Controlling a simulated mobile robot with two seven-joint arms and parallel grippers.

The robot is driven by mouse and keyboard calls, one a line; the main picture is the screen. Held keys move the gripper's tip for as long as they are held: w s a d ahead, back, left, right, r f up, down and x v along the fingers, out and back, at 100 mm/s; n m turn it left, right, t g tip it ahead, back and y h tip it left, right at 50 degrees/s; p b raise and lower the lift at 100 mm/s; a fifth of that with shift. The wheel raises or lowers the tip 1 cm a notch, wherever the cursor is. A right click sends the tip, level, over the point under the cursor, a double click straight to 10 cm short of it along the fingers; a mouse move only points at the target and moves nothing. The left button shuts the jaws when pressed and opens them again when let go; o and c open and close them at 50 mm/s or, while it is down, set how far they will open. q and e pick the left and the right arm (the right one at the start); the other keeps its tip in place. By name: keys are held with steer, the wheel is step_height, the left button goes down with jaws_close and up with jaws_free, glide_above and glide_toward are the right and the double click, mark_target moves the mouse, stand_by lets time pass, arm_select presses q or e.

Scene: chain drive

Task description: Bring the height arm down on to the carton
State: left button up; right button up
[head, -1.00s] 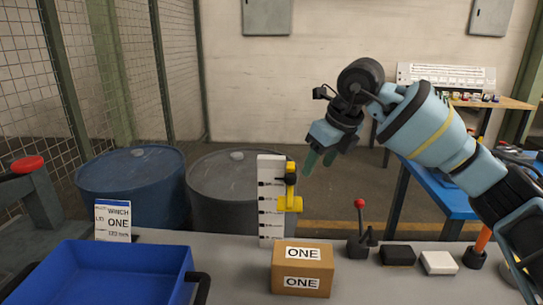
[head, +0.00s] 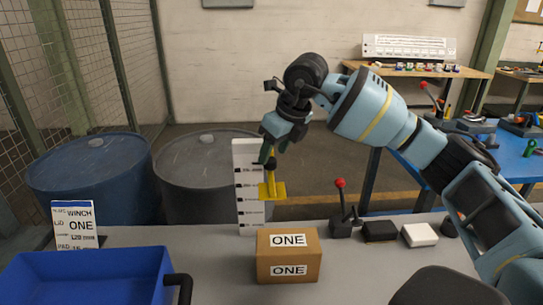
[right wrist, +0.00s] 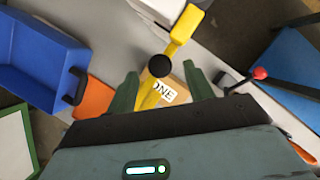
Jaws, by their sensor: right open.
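The height arm (head: 272,190) is yellow with a black knob on top. It sits on an upright white scale (head: 248,215), above the carton with a gap between them. The carton (head: 288,268) is a brown box marked ONE, on the grey table. My right gripper (head: 271,150) is over the knob, fingers pointing down. In the right wrist view, the open green fingers (right wrist: 161,76) lie on either side of the black knob (right wrist: 159,66), with space on both sides. Part of the carton (right wrist: 178,84) shows below it. My left gripper is not in view.
A blue bin (head: 85,285) stands at the left front, with a label card (head: 75,225) behind it. A red-knobbed lever (head: 342,210), a black block (head: 380,231) and a white block (head: 419,235) are right of the carton. Drums (head: 90,178) stand behind the table.

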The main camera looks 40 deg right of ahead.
mark_target(270, 168)
steer(key=shift+x, duration=1.2)
jaws_close()
